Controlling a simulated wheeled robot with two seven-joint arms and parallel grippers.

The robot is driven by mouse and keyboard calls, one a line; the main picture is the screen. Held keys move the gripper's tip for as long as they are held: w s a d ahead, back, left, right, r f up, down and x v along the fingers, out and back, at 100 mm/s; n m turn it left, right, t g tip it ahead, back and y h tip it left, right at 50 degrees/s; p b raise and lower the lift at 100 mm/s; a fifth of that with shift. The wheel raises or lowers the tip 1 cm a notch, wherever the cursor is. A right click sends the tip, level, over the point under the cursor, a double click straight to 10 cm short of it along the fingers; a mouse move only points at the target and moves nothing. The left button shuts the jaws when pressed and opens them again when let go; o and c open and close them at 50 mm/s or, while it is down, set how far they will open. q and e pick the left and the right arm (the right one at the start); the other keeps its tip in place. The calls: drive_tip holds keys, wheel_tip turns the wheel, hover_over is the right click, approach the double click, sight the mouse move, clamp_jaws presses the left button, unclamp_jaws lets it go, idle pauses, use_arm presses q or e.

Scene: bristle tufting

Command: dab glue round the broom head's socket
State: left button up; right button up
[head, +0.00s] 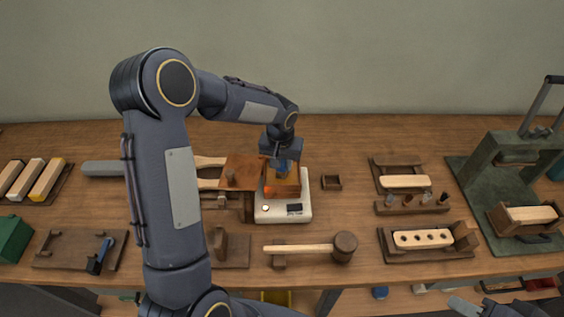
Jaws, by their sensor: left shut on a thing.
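My left gripper (282,166) is over a copper-coloured glue pot (283,190) on a small white heater (284,211). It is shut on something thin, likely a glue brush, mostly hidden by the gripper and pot. A pale wooden head with several dark holes (422,239) lies in a wooden holder at the right. Another pale block (405,182) lies in a tray behind it, and a third (531,214) sits at the green press. I cannot tell which has the socket.
A mallet (343,247) lies in front of the heater. A small wooden box (331,183) stands right of the heater. A green press (508,165) stands at the far right. Pale blocks (28,179) lie at the far left. Bare bench lies behind the heater.

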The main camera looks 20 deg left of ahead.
sight(282, 161)
use_arm(q)
drive_tip(key=shift+f+b, duration=0.45)
drive_tip(key=shift+b, duration=0.1)
idle(1.5)
drive_tip(key=shift+r+p, duration=2.25)
drive_tip(key=shift+r, duration=1.35)
drive_tip(key=shift+f, duration=0.1)
